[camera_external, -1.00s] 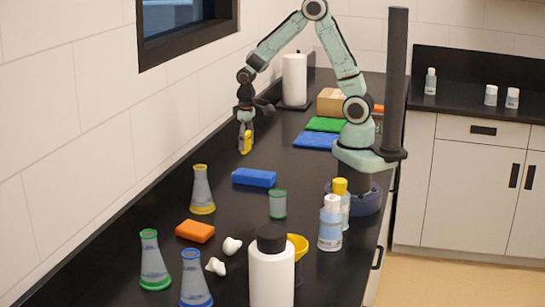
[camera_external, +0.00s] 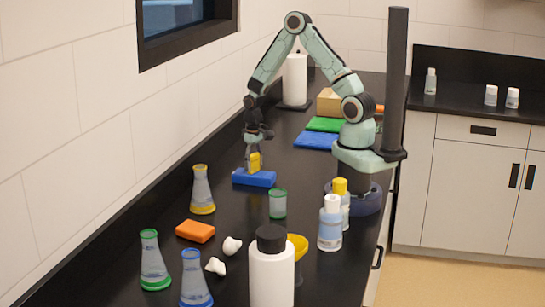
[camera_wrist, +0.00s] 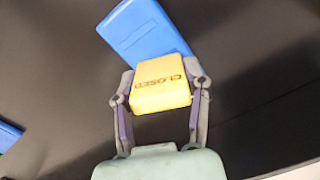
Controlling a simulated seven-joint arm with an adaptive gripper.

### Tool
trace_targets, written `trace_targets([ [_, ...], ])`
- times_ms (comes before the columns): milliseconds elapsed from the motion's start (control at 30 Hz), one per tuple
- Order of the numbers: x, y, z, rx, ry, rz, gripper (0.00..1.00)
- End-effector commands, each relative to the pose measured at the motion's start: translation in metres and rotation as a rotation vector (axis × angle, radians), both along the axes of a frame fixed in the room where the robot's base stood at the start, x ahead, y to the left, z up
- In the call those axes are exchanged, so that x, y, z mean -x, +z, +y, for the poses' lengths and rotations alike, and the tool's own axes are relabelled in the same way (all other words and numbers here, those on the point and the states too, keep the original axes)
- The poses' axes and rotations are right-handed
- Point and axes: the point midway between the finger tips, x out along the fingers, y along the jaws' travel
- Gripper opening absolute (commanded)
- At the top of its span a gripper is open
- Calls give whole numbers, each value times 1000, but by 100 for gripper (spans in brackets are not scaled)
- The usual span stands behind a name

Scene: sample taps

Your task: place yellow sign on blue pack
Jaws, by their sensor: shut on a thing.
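The yellow sign (camera_wrist: 160,88), marked "CLOSED", is held between the two fingers of my gripper (camera_wrist: 160,95). In the external view the yellow sign (camera_external: 254,162) shows below my gripper (camera_external: 254,157), at the blue pack (camera_external: 254,179). The blue pack (camera_wrist: 145,28) lies flat on the counter and extends beyond the sign in the wrist view; the sign covers its near end. I cannot tell whether the sign touches the pack or is just above it.
A yellow-ringed flask (camera_external: 202,190) stands left of the pack, and a green-rimmed beaker (camera_external: 278,204) stands at its near right. An orange block (camera_external: 195,231) lies nearer the camera. Blue (camera_external: 314,141) and green (camera_external: 324,124) flat items lie farther back.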

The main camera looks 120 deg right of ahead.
Motion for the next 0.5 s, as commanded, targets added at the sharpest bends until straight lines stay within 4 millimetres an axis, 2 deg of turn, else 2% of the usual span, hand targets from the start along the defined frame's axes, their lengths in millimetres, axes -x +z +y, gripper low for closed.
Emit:
trace_targets([
  [267, 0, -3, 0, -1, 0, 0, 22],
  [300, 0, -2, 0, -1, 0, 0, 56],
  [367, 0, -2, 0, 0, 0, 0, 73],
  [500, 0, -2, 0, 0, 0, 0, 73],
])
